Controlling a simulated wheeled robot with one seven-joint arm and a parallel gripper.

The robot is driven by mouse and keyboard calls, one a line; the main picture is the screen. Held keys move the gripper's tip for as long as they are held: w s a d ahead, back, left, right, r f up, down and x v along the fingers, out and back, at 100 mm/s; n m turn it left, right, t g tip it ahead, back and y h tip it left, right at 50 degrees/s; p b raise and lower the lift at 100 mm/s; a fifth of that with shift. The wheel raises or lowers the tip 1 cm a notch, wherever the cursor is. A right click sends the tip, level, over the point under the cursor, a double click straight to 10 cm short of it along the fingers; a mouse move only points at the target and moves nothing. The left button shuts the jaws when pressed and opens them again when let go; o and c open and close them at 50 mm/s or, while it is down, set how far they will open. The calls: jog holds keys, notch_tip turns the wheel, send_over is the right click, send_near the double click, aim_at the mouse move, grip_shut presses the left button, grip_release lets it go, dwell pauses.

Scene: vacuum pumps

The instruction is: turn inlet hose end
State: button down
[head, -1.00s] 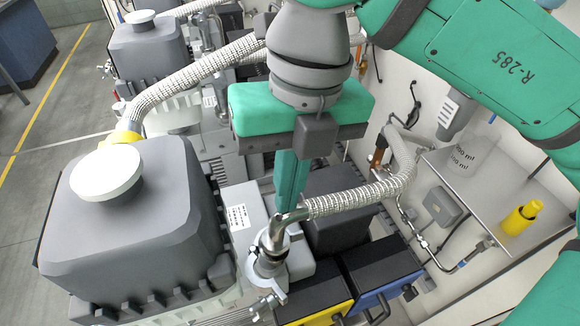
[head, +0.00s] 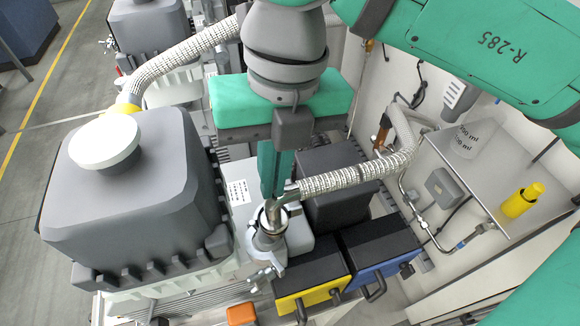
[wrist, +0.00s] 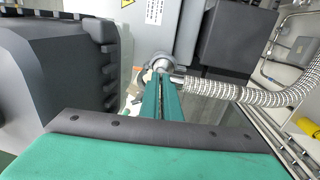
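The inlet hose (head: 345,177) is braided and silvery. It runs left to a bent metal hose end (head: 274,213), which sits at a clamped metal port (head: 267,241) beside the large grey pump (head: 130,205). My gripper (head: 273,194) points down onto this hose end, its teal fingers covering part of the bend. In the wrist view the finger pair (wrist: 162,80) reaches the metal port (wrist: 160,62), and the hose (wrist: 235,92) leads off right from beside the tips. A narrow gap shows between the fingers. I cannot tell whether they grip the hose end or only straddle it.
Black boxes with yellow (head: 315,292) and blue (head: 385,268) fronts stand right of the port. A second braided hose (head: 185,58) passes behind my gripper on the left.

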jog(key=shift+s+f, duration=0.1)
jog(key=shift+f, duration=0.1)
jog(key=shift+r, duration=0.1)
notch_tip(320, 180, up, 14)
jog(key=shift+r, duration=0.15)
dwell(0.4)
